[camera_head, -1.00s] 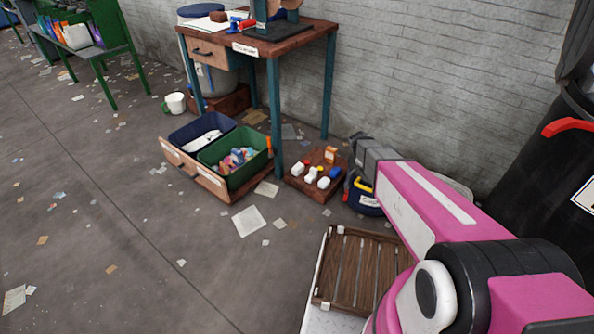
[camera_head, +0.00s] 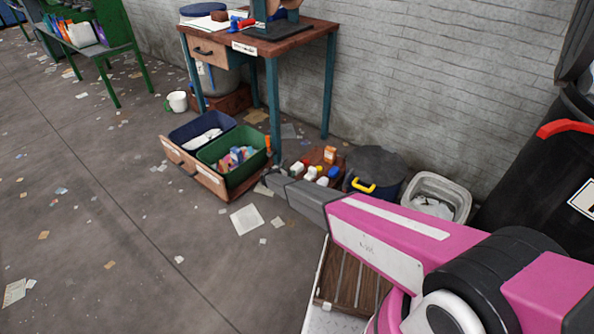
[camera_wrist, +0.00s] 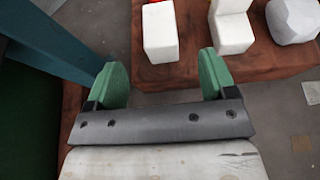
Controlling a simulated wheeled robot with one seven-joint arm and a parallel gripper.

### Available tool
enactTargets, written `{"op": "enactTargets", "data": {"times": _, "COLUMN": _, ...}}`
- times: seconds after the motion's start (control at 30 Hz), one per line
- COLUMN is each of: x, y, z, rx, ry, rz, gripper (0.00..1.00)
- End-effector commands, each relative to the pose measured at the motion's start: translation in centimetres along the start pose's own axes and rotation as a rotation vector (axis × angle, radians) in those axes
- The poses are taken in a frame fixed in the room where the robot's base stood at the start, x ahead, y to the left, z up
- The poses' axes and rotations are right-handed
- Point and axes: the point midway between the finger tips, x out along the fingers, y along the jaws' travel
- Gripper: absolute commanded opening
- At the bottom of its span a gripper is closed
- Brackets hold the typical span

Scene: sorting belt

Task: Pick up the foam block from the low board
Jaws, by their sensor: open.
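The low board (camera_wrist: 255,68) is a brown wooden slab on the floor; in the head view it lies beyond my arm, partly hidden. In the wrist view a white upright block (camera_wrist: 160,34), which looks like the foam block, stands near its edge. In the head view small white items (camera_head: 296,167) show on the board, but I cannot tell them apart surely. My gripper (camera_wrist: 164,74) is open, its green fingers apart and empty, just short of the white block and roughly lined up with it.
A white stepped piece (camera_wrist: 232,28) and a rounded white lump (camera_wrist: 293,20) stand right of the block. A teal table leg (camera_wrist: 62,42) is close on the left. In the head view, a green bin (camera_head: 235,178) stands left and a dark lidded bucket (camera_head: 375,168) right.

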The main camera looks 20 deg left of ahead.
Motion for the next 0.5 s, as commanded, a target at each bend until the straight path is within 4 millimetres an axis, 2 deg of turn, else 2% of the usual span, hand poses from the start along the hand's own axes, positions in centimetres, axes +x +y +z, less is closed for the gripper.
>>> {"op": "enactTargets", "data": {"times": 0.3, "x": 4.5, "y": 0.0, "z": 0.0, "rx": 0.004, "ry": 0.001, "rz": -0.003, "gripper": 0.78}}
{"op": "enactTargets", "data": {"times": 0.5, "x": 5.6, "y": 0.0, "z": 0.0, "rx": 0.005, "ry": 0.001, "rz": -0.002, "gripper": 0.78}}
